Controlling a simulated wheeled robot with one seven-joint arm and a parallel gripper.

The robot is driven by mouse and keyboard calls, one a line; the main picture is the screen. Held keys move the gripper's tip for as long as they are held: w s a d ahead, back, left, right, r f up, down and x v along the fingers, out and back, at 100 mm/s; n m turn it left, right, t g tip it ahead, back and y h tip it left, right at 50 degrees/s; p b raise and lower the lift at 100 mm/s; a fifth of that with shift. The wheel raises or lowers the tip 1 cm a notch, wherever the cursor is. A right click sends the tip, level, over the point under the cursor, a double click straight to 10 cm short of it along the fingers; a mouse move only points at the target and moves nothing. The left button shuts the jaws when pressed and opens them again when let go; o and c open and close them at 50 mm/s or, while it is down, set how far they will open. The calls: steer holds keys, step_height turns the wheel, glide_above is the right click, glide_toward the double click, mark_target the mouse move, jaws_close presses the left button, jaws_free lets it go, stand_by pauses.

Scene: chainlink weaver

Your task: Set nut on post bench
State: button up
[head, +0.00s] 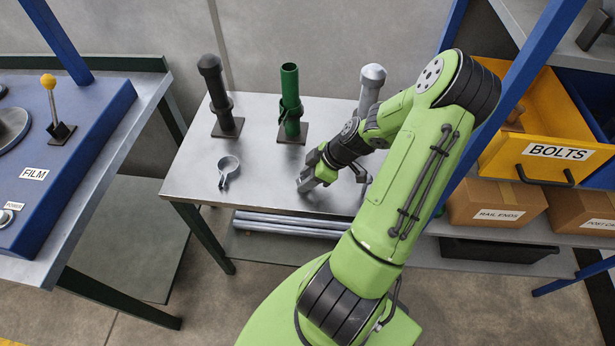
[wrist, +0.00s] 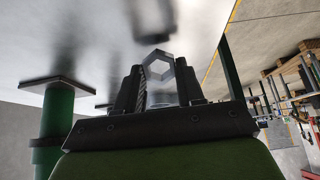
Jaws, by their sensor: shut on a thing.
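The post bench (head: 262,188) is a grey metal-topped table. My gripper (head: 312,178) is low over its front middle, in front of the posts. In the wrist view my gripper (wrist: 172,76) is shut on a grey hexagonal nut (wrist: 187,79), whose open hole shows between the fingers. In the head view the nut cannot be made out clearly. A black post (head: 213,88), a green post (head: 290,95) and a grey post (head: 371,85) stand upright along the back. The grey post is partly hidden by my arm.
A grey ring clamp (head: 229,166) lies on the bench left of my gripper. Grey rails (head: 290,225) lie under the front edge. A blue machine (head: 60,150) labelled FILM stands left. At right are a yellow BOLTS bin (head: 545,130) and a blue upright (head: 510,100).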

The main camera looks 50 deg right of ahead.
steer(key=shift+f, duration=0.2)
steer(key=o, duration=1.1)
steer(key=shift+c, duration=0.2)
steer(key=shift+r, duration=0.1)
